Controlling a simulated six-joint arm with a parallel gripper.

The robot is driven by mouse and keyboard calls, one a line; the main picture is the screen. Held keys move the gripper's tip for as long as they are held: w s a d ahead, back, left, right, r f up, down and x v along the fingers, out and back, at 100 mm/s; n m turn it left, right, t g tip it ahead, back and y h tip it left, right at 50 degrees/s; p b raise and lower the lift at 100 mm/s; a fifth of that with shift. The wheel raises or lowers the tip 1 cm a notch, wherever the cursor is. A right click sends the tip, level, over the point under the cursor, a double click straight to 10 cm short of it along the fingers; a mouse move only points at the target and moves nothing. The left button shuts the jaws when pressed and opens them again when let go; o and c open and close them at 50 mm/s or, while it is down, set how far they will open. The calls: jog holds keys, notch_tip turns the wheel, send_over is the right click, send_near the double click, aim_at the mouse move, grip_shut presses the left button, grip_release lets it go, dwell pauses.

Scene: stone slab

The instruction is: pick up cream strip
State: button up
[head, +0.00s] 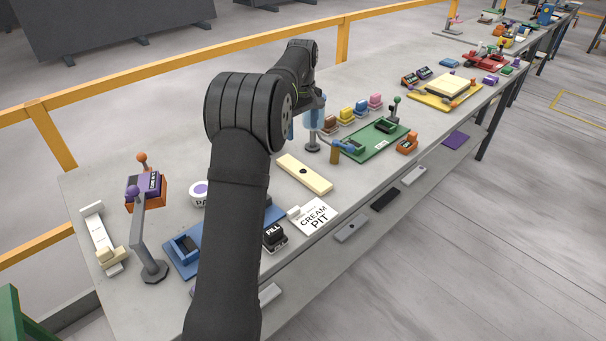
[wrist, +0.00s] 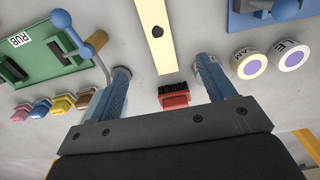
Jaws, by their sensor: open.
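The cream strip (head: 304,174) is a long, flat pale bar with a dark spot near its middle. It lies on the grey slab in front of my arm. In the wrist view the strip (wrist: 153,14) runs from the top edge down toward the space between my fingers. My gripper (wrist: 163,66) is open, with two blue fingers spread wide and nothing held. The strip's near end shows just ahead of the fingertips, roughly centred between them. The gap in height is hard to judge. My arm hides part of the gripper in the head view.
A red brush (wrist: 174,97) with black bristles lies below, between the fingers. A green board (wrist: 45,45) with a blue lever is left of the strip; two round pots (wrist: 268,61) are right. A CREAM PIT card (head: 314,216) lies near the slab's front edge.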

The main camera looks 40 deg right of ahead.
send_over(303, 171)
jog(key=f, duration=1)
jog(key=shift+s+a+f, duration=0.15)
jog(key=shift+a, duration=0.2)
jog(key=shift+d+f, duration=0.2)
jog(key=shift+f, duration=1.45)
jog(key=shift+d+f, duration=0.15)
jog(key=shift+f, duration=1.45)
jog(key=shift+r, duration=0.1)
jog(key=c, duration=1.4)
